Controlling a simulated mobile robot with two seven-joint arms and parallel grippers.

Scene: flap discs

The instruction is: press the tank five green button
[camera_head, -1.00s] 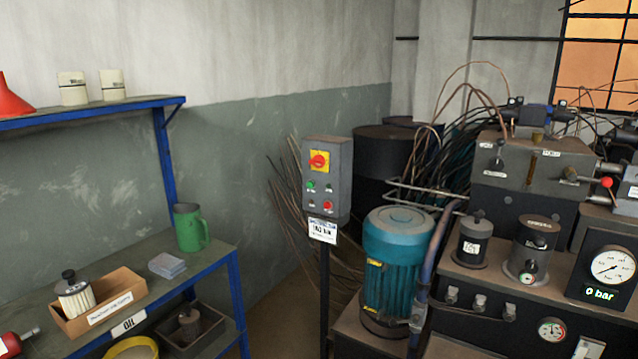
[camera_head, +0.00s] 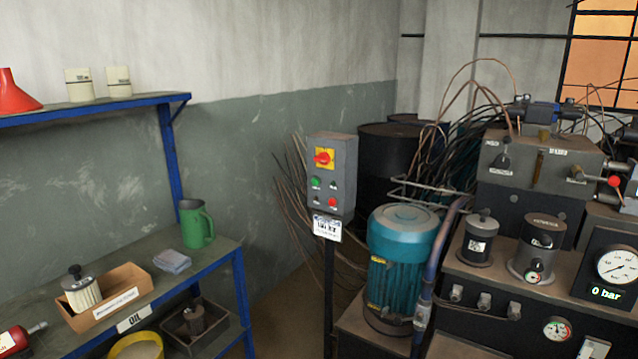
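A grey control box (camera_head: 333,176) stands on a dark post in the middle of the head view. Its face has a red rotary switch on a yellow plate (camera_head: 324,158) at the top. Below that, a green button (camera_head: 316,182) sits on the left and a red button (camera_head: 332,203) at lower right. A white label (camera_head: 327,228) hangs under the box, its text too small to read surely. Neither of my grippers is in view.
A blue-framed shelf (camera_head: 215,262) at left holds a green jug (camera_head: 195,224) and a filter in a box (camera_head: 108,298). A teal motor (camera_head: 396,262) stands right of the post. Right of it is a hydraulic unit with a gauge (camera_head: 615,268) reading 0 bar. Hoses hang behind.

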